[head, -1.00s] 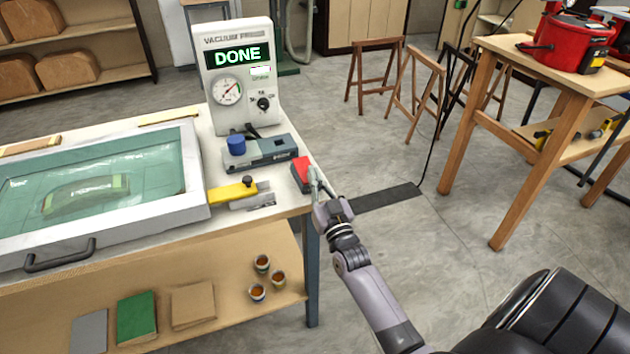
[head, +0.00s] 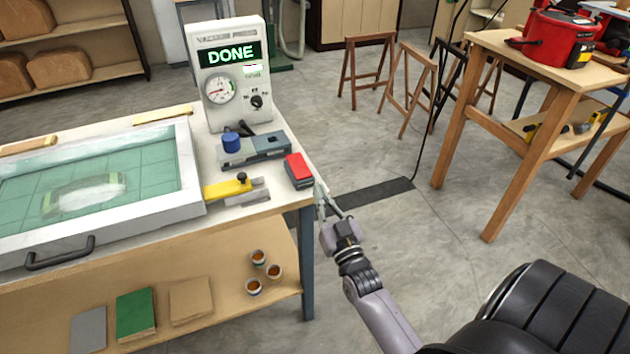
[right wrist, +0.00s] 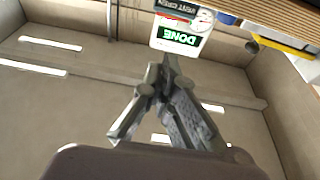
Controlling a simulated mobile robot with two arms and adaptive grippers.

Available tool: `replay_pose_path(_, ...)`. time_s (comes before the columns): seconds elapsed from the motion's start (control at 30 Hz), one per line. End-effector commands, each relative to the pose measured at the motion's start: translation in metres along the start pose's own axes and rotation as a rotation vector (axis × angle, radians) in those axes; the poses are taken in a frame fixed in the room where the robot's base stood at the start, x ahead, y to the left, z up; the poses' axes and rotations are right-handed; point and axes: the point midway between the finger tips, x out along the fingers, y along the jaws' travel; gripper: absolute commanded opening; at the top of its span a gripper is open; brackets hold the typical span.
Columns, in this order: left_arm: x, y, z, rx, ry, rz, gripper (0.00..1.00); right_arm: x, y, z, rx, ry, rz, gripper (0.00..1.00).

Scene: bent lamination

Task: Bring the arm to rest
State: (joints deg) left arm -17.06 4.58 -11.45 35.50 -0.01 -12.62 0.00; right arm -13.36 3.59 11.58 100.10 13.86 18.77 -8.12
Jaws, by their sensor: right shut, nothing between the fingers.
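My right gripper (head: 326,201) is shut and empty in the head view. It hangs in the air just off the right edge of the workbench, beside and apart from the red-topped switch box (head: 299,170). In the right wrist view its fingers (right wrist: 165,68) are together, and the scene shows upside down. The vacuum press unit (head: 228,75) stands at the back of the bench, and its display reads DONE. The press frame (head: 170,215) lies on the bench, with a pale curved piece (head: 85,195) under its film. My left gripper is out of view.
A blue-capped device (head: 255,150) and a yellow tool (head: 228,188) lie near the bench edge. Small cups (head: 275,271) stand on the lower shelf. A second table (head: 530,60) with a red machine (head: 556,38) stands right.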

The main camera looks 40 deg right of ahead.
Motion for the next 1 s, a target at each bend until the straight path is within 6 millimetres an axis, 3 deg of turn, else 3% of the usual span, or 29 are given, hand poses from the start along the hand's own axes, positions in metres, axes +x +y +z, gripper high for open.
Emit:
replay_pose_path(0.17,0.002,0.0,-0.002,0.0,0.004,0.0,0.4,-0.01,0.0,0.002,0.001,-0.001,0.0,0.0)
replay_pose_path(0.77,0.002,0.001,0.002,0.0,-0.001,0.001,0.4,-0.011,-0.002,0.006,0.001,-0.012,-0.003,0.0)
replay_pose_path(0.87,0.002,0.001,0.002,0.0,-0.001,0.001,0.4,-0.018,-0.007,0.032,0.0,-0.073,-0.017,0.0)
replay_pose_path(0.97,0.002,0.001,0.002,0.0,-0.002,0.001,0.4,-0.037,-0.02,0.084,-0.003,-0.201,-0.048,0.0)
replay_pose_path(1.0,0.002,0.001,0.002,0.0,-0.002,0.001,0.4,-0.048,-0.026,0.109,-0.005,-0.266,-0.064,0.0)
